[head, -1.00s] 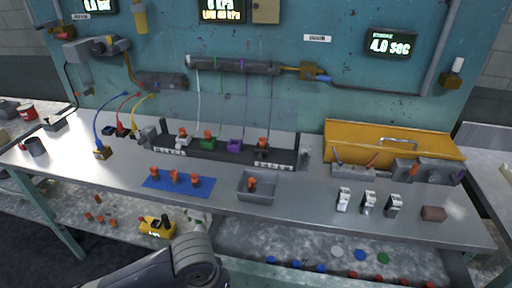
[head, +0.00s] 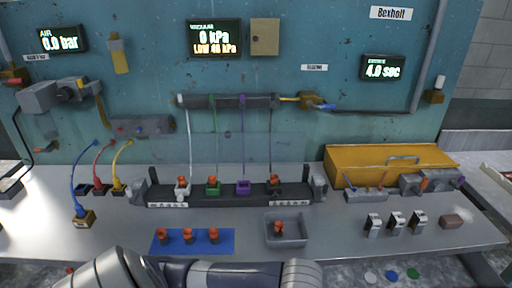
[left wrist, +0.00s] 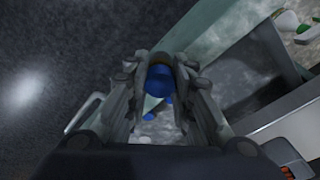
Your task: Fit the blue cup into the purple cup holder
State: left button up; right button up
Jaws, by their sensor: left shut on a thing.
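The purple cup holder (head: 243,188) sits in the dark rack on the bench in the head view, between a green holder (head: 213,187) and a dark one, with a purple tube running up from it. No orange piece shows on it. My left gripper (left wrist: 160,62) is shut on a blue cup (left wrist: 160,82) in the left wrist view. The cup is between the fingers, its far end partly hidden. In the head view my left arm crosses the bottom edge; the gripper is out of frame there. My right gripper is not in view.
A blue mat (head: 226,246) with three orange-topped pieces and a grey tray (head: 301,241) lie in front of the rack. Black-and-white switches (head: 397,223) and a yellow case (head: 340,160) are to the right. A faint clear panel stands behind the rack.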

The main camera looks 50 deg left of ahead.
aim_at(244, 188)
jog(key=k+j, duration=0.25)
jog(key=j, duration=0.25)
jog(key=k+j+z, duration=0.15)
jog(key=j, duration=0.35)
jog(key=k+j, duration=0.4)
jog(key=k+j+z, duration=0.15)
jog(key=j, duration=0.35)
jog(key=k, duration=0.1)
